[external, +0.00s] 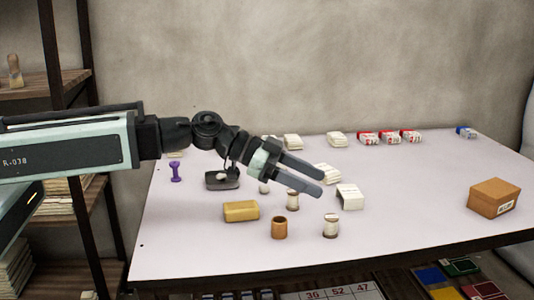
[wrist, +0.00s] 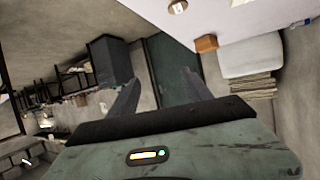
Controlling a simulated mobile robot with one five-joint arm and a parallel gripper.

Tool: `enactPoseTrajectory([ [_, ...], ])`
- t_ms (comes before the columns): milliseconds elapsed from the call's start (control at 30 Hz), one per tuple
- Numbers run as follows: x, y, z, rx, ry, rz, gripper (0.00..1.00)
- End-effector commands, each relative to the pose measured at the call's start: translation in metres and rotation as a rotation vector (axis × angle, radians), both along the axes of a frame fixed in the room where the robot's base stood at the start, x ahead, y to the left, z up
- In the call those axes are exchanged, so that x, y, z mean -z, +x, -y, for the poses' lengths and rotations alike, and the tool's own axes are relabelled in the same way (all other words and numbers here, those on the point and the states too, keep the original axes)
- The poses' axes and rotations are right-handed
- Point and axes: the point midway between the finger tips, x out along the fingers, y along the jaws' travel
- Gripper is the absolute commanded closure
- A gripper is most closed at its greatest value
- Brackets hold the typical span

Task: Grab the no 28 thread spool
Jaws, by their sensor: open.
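Several pale thread spools stand on the table: one at the front right (external: 330,226), one nearer the middle (external: 293,201), and one partly hidden behind my gripper (external: 264,188). No number is readable on any of them, so I cannot tell which is no 28. My gripper (external: 318,183) is open and empty above the middle of the table, its fingers pointing right. In the wrist view the open fingers (wrist: 160,92) have nothing between them. A small pale round item (wrist: 177,7), perhaps a spool, shows at that view's top edge.
On the table (external: 400,215) are a brown cup (external: 279,229), a yellow block (external: 241,211), a purple item (external: 176,172), white packets (external: 350,197) and a labelled cardboard box (external: 494,198). Red-and-white packs (external: 390,137) line the back. The right-centre surface is clear. Shelves (external: 70,90) stand left.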

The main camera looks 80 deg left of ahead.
Motion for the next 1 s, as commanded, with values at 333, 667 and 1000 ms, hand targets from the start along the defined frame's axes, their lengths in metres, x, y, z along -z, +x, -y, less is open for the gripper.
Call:
enactPoseTrajectory([
  [333, 0.104, -0.001, -0.051, -0.073, -0.026, 0.004, 0.42],
  [667, 0.11, 0.018, -0.048, -0.072, -0.025, 0.002, 0.42],
  [1000, 0.121, 0.044, -0.041, -0.072, -0.025, 0.003, 0.42],
])
